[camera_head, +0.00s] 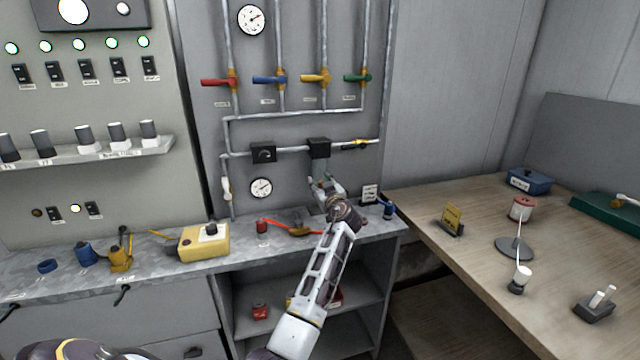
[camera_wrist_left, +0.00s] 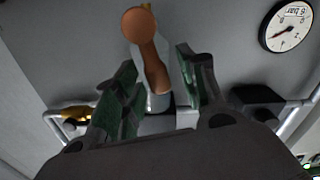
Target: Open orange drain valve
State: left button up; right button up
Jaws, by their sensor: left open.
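The orange valve handle (camera_wrist_left: 148,45) shows in the left wrist view as a rounded orange-brown lever. It stands between the green-padded fingers of my left gripper (camera_wrist_left: 157,82). The fingers are open on both sides of it, with a visible gap at least on the right. A pale fitting sits behind the lever's lower end. In the head view my left gripper (camera_head: 323,182) is at the wall panel, just below the right black box (camera_head: 319,148) on the pipe. There the gripper hides most of the orange valve. My right gripper is not in view.
Below, a grey shelf (camera_head: 340,237) holds a red-handled tool (camera_head: 290,228) and a yellow box (camera_head: 204,241). A wooden table (camera_head: 480,270) stands at right.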

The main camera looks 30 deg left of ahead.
pick_arm(q)
jog(key=shift+c, duration=0.5)
jog(key=shift+c, duration=1.2)
grip_shut()
